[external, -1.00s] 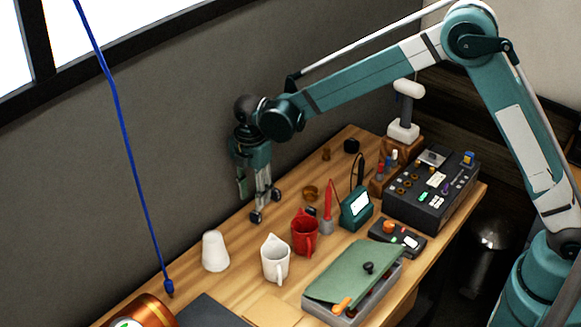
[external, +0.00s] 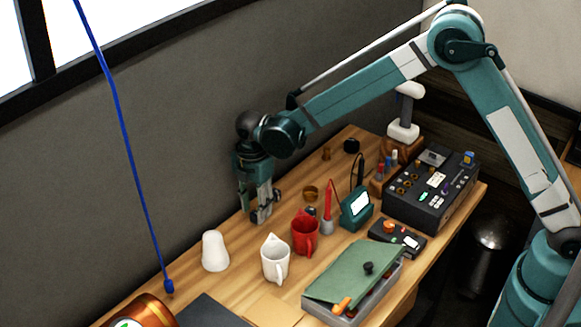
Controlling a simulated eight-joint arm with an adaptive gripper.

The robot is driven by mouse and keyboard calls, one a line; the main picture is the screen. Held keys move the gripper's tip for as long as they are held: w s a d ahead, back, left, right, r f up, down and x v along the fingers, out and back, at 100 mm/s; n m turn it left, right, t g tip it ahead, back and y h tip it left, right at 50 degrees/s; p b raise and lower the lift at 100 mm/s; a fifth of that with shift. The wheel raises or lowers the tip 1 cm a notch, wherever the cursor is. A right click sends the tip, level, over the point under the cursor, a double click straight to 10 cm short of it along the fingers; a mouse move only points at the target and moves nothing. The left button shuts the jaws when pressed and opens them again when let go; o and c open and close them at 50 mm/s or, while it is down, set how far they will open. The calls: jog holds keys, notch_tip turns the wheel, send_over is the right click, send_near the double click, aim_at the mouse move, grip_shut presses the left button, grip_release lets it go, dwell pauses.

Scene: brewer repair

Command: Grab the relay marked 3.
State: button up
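No relay marked 3 can be made out in the external view; any such marking is too small to read or is hidden. My gripper (external: 266,206) points down at the back of the wooden bench, near the wall. Its two fingertips look spread apart, low over or at the bench top. I cannot make out anything held between them. A small dark piece (external: 311,211) shows just behind the red mug, to the right of my gripper; I cannot tell what it is.
Near my gripper stand a white cup (external: 215,251), a white jug (external: 275,260), a red mug (external: 304,234) and a brown ring (external: 311,193). A soldering station (external: 357,208), black panel box (external: 430,195) and green-lidded case (external: 350,272) lie right. A blue cable (external: 127,140) hangs left.

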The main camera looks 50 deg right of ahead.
jog(key=shift+f, duration=0.45)
jog(key=c, duration=0.9)
